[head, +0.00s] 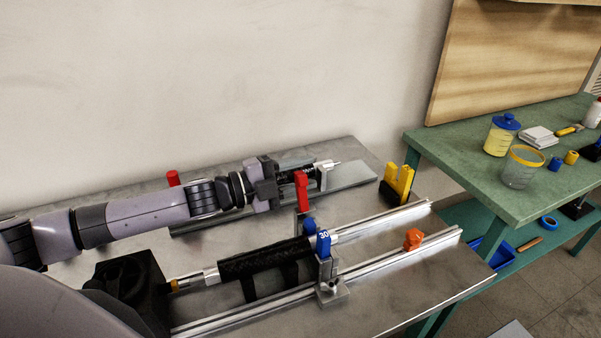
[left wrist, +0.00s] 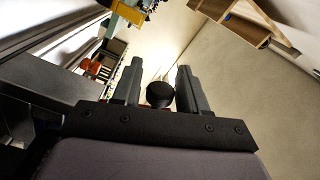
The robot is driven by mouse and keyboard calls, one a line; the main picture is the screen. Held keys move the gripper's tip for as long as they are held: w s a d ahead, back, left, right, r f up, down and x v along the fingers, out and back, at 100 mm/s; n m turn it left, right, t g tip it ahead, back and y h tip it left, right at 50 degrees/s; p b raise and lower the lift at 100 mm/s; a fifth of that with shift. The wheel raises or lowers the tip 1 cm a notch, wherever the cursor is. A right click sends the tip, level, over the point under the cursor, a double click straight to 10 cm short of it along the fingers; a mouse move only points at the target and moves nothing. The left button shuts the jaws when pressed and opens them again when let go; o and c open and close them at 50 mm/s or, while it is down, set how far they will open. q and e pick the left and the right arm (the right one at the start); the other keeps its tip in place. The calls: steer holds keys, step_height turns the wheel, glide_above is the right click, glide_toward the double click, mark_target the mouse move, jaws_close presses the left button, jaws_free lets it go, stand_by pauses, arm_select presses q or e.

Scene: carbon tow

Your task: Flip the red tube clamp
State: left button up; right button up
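A red clamp (head: 302,188) stands upright on a metal post at the rear rail, right beside the fingers of my left gripper (head: 280,180). A second red piece (head: 173,178) stands farther left behind my arm. In the left wrist view the fingers of my left gripper (left wrist: 160,68) are spread apart. A round black end (left wrist: 160,94) shows between them, with gaps on both sides and a trace of red below it. Part of the dark tube behind the gripper is hidden. My right gripper is not in view.
A blue clamp (head: 323,243) marked 30 holds a black tube (head: 262,262) on the front rails. An orange clamp (head: 413,239) and a yellow-black block (head: 397,185) are to the right. A green table (head: 465,180) with jars stands at right. The wall is close behind.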

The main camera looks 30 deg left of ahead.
mark_target(296, 177)
arm_select(q)
jaws_close()
steer(key=shift+s+d+r+m, duration=0.2)
steer(key=shift+d+r+m, duration=0.1)
steer(key=shift+m, duration=0.45)
steer(key=shift+s+d+r+m, duration=0.2)
steer(key=shift+r+m, duration=0.1)
steer(key=shift+m, duration=0.45)
steer(key=shift+s+d+r+m, duration=0.25)
steer(key=shift+s+d+m, duration=0.1)
steer(key=shift+m, duration=0.65)
steer(key=shift+s+d+r+m, duration=0.25)
steer(key=shift+s+d+m, duration=0.1)
steer(key=shift+m, duration=0.65)
steer(key=shift+o, duration=1.6)
jaws_free()
